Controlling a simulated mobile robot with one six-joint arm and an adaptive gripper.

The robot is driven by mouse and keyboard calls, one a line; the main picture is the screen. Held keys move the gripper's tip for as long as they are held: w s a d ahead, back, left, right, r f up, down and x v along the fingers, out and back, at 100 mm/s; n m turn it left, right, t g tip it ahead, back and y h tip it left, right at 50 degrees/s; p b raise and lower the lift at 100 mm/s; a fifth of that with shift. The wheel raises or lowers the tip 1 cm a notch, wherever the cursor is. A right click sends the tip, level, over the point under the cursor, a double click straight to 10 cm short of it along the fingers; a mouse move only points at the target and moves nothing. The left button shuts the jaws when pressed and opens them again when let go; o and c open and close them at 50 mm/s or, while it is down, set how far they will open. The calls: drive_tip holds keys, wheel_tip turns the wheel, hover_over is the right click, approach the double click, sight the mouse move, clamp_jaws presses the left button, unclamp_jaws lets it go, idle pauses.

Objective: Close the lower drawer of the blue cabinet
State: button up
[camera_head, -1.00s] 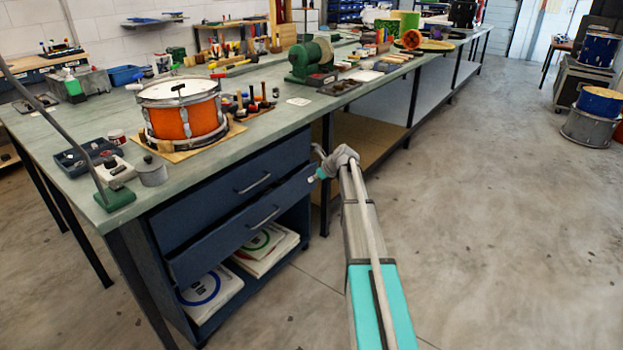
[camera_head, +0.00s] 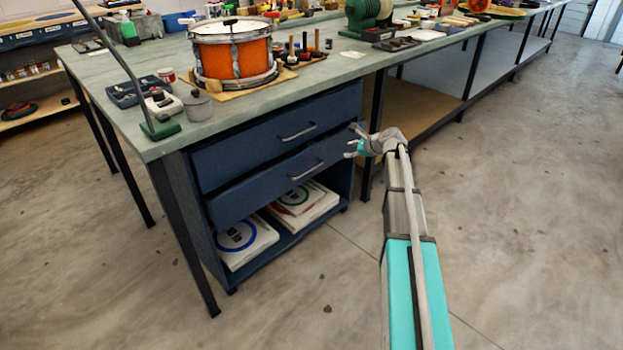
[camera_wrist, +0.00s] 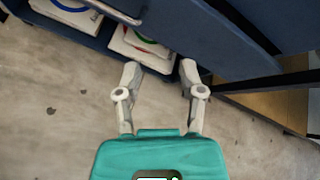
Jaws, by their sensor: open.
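The blue cabinet (camera_head: 352,178) stands under the workbench. Its lower drawer (camera_head: 262,190) has a blue front with a metal bar handle (camera_head: 305,171) and stands partly pulled out, its front ahead of the upper drawer (camera_head: 244,151). The upper drawer looks flush. My gripper (camera_head: 352,142) is at the right end of the lower drawer front, fingers apart. In the wrist view, my gripper (camera_wrist: 160,70) is open and empty, and the lower drawer front (camera_wrist: 215,42) slants just beyond the fingertips. I cannot tell whether they touch it.
An open shelf below the drawers holds flat white packages (camera_head: 246,241) with coloured rings. The workbench top (camera_head: 235,112) carries a drum (camera_head: 232,60) and tools. A dark table leg (camera_head: 372,135) stands right of the cabinet. The floor (camera_head: 530,180) in front is clear.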

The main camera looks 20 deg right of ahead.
sight(311, 170)
drive_tip(key=s+a+f+n+t+y+b, duration=0.2)
drive_tip(key=s+a+f+n+b, duration=0.4)
drive_tip(key=n+b, duration=0.5)
drive_tip(key=shift+s+a+f+t+b, duration=0.3)
drive_tip(key=shift+s+f+t+b, duration=0.1)
drive_tip(key=shift+s+t, duration=0.45)
drive_tip(key=shift+w+a, duration=0.1)
drive_tip(key=shift+w, duration=0.1)
drive_tip(key=b+x, duration=0.2)
drive_tip(key=x, duration=1.1)
drive_tip(key=shift+w+b, duration=0.3)
drive_tip(key=shift+b, duration=0.1)
drive_tip(key=shift+c, duration=0.3)
clamp_jaws()
drive_tip(key=shift+a, duration=0.1)
